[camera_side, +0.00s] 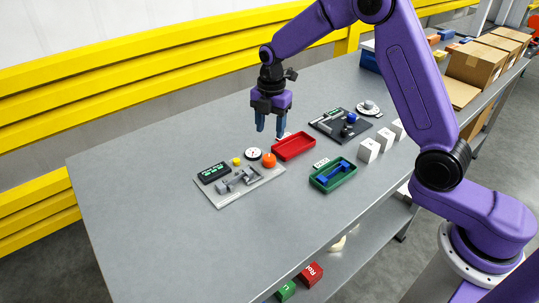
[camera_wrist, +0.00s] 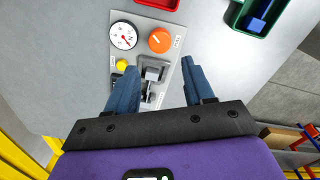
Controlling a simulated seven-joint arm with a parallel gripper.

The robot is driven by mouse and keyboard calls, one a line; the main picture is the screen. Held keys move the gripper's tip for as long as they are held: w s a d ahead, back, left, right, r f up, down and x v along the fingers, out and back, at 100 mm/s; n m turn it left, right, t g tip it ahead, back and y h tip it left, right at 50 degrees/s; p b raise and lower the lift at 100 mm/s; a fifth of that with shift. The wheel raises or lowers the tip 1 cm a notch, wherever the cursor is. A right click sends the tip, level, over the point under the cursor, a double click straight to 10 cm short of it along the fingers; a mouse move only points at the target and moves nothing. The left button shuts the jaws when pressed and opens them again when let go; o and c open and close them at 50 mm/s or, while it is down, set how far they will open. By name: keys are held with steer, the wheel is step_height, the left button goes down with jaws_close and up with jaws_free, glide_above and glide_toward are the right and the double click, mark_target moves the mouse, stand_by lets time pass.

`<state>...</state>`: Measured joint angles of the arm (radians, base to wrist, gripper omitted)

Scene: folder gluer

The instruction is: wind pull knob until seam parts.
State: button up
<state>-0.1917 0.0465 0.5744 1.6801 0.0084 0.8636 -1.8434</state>
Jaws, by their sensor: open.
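The orange pull knob (camera_side: 269,160) sits on a light grey panel (camera_side: 218,205) on the bench; it also shows in the wrist view (camera_wrist: 159,40). Beside it is a round white gauge (camera_side: 253,154) with a red needle, seen in the wrist view (camera_wrist: 122,35). A grey metal clamp fixture (camera_side: 237,182) stands on the panel; in the wrist view (camera_wrist: 152,74) it lies between my fingers. Any seam there is too small to make out. My gripper (camera_side: 270,133) is open and empty, pointing down above the bench behind the panel, apart from the knob.
A yellow button (camera_side: 236,161) and a dark display with green readouts (camera_side: 214,172) are on the panel. A red tray (camera_side: 294,147), a green tray (camera_side: 333,176) holding a blue part, a black board (camera_side: 338,125) and white blocks (camera_side: 369,150) stand to the right. The bench's left part is clear.

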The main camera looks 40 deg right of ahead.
mark_target(269, 157)
step_height(269, 157, down, 10)
steer(key=shift+w+f, duration=0.15)
steer(key=shift+f, duration=0.1)
stand_by(0.3)
steer(key=c, duration=0.8)
